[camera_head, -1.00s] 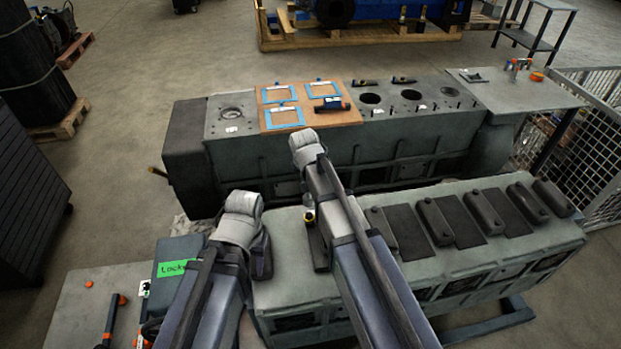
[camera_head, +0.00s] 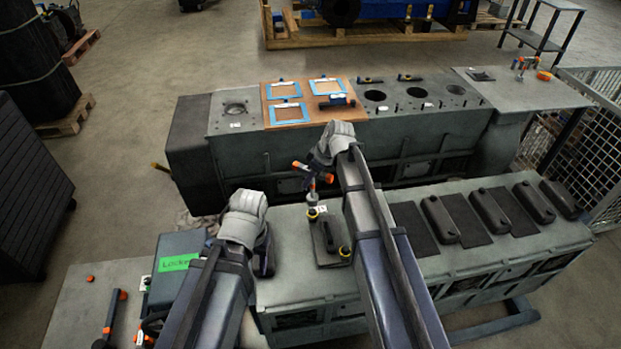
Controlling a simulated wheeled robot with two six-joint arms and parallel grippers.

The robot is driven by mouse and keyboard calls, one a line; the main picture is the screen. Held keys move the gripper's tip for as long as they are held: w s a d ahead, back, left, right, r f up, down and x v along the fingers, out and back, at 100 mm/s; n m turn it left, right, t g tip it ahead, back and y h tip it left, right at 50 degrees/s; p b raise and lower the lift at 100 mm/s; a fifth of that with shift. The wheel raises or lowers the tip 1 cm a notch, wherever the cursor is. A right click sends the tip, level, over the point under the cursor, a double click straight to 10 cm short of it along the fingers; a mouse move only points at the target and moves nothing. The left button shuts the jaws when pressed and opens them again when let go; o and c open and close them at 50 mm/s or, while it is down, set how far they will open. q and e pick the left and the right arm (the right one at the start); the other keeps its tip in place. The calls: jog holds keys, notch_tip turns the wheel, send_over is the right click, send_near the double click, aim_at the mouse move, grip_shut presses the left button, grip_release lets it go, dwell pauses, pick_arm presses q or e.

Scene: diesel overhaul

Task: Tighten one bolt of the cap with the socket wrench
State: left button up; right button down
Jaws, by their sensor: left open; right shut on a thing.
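The socket wrench (camera_head: 312,180) has an orange-and-dark handle and a shaft pointing down to a grey socket. My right gripper (camera_head: 318,166) is shut on it; my wrist partly hides the grip. The cap (camera_head: 328,236) is a dark block on the near engine's left end, with a yellow-ringed bolt (camera_head: 344,252) at its near right corner. Another yellow ring (camera_head: 312,213) shows at its far left, directly below the socket; I cannot tell whether the socket touches that bolt.
The near engine (camera_head: 290,250) carries several dark covers (camera_head: 440,219) to the right of my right arm. A second engine block (camera_head: 240,150) stands behind, with blue gaskets on a brown board (camera_head: 290,118). A green-labelled box (camera_head: 178,262) and side table (camera_head: 75,290) are at the left.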

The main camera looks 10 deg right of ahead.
jog(key=shift+w+f+n, duration=0.1)
jog(key=shift+f+n, duration=0.05)
jog(key=shift+n, duration=0.45)
notch_tip(320, 180, down, 2)
jog(key=shift+a+f+n+b, duration=0.1)
jog(key=shift+n+b, duration=0.2)
jog(key=shift+b, duration=0.9)
jog(key=shift+f+b, duration=0.5)
